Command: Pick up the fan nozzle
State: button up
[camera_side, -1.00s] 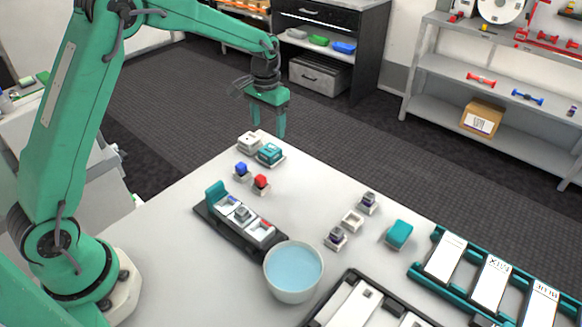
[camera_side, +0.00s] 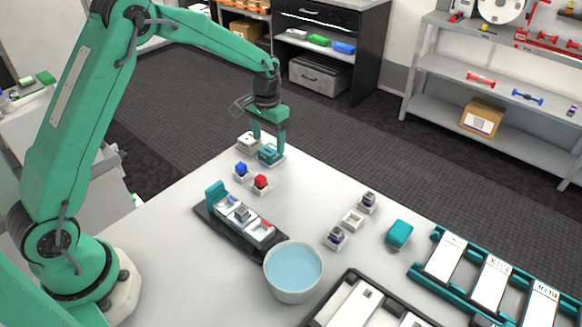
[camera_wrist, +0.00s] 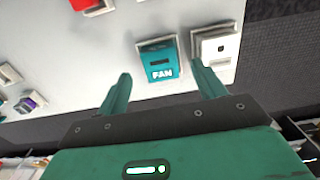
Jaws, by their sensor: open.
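The fan nozzle (camera_wrist: 159,58) is a teal block labelled FAN, sitting in a pale tray at the far end of the table. It also shows in the side view (camera_side: 268,154), partly covered by my fingers. My gripper (camera_side: 269,147) is open and points down, its fingertips just over the nozzle. In the wrist view my gripper (camera_wrist: 158,80) has its fingers apart, with the nozzle between and a little beyond the tips. I cannot tell whether a finger touches it.
A white block (camera_wrist: 217,46) in its own tray stands close beside the fan nozzle; it also shows in the side view (camera_side: 247,141). A blue block (camera_side: 241,168) and a red block (camera_side: 261,181) sit nearer. A bowl of blue liquid (camera_side: 293,272) stands farther forward.

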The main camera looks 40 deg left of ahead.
aim_at(269, 150)
jog(key=shift+f, duration=1.55)
jog(key=shift+c, duration=0.2)
jog(key=c, duration=1)
